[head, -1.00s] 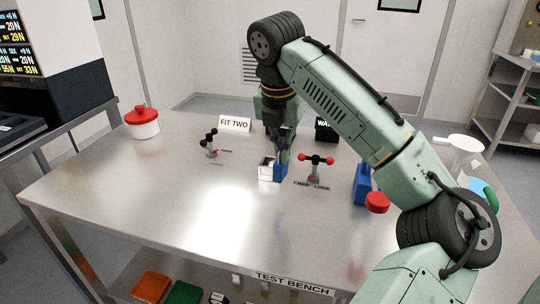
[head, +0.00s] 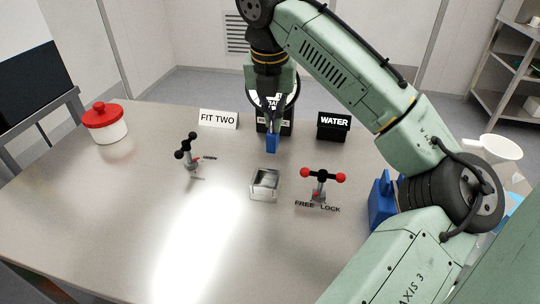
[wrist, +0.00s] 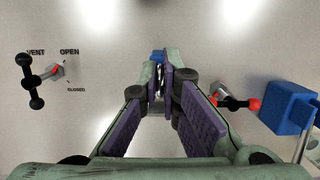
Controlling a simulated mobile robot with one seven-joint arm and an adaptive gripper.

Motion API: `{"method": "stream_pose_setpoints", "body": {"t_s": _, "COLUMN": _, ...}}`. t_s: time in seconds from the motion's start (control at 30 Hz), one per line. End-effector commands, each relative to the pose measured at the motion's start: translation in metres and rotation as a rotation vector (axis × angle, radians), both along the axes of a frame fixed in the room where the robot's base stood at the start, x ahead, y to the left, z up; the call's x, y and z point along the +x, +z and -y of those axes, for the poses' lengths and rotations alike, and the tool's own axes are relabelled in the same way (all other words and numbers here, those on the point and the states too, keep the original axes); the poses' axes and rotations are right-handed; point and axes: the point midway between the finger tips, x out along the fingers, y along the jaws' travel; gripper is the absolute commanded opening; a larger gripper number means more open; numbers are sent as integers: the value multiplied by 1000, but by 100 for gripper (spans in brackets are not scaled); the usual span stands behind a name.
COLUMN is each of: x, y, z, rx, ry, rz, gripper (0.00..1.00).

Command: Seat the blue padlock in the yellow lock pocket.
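The blue padlock (head: 271,142) hangs at the tips of my gripper (head: 270,128), over the back middle of the table. In the wrist view, a bit of blue padlock (wrist: 157,58) shows between the fingertips (wrist: 161,72), which are closed on it. The rest of it is hidden by the fingers. I cannot make out a yellow lock pocket in either view. A dark round-topped object with a white-lettered label (head: 288,100) stands behind my gripper and is partly hidden by it.
An empty-looking clear square tray (head: 265,184) sits mid-table. A black-knobbed valve handle (head: 190,150) is left, a red-knobbed one (head: 322,184) right. A blue block (head: 384,200) stands right, a red-lidded pot (head: 105,123) far left. FIT TWO (head: 218,119) and WATER (head: 333,126) signs stand behind.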

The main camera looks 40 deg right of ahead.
Motion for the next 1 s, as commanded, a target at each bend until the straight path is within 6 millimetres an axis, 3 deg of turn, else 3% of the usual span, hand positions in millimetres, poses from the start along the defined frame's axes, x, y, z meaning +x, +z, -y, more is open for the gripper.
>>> {"method": "stream_pose_setpoints", "body": {"t_s": 0.1, "x": -1, "y": -19, "z": 1, "rx": -2, "ry": -2, "rz": -2, "gripper": 0}}
{"method": "stream_pose_setpoints", "body": {"t_s": 0.5, "x": -1, "y": -65, "z": 1, "rx": -3, "ry": -2, "rz": -1, "gripper": 0}}
{"method": "stream_pose_setpoints", "body": {"t_s": 0.9, "x": 0, "y": -72, "z": 0, "rx": -1, "ry": -1, "rz": 1, "gripper": 0}}
{"method": "stream_pose_setpoints", "body": {"t_s": 1.0, "x": 0, "y": -72, "z": 0, "rx": -2, "ry": -1, "rz": -1, "gripper": 11}}
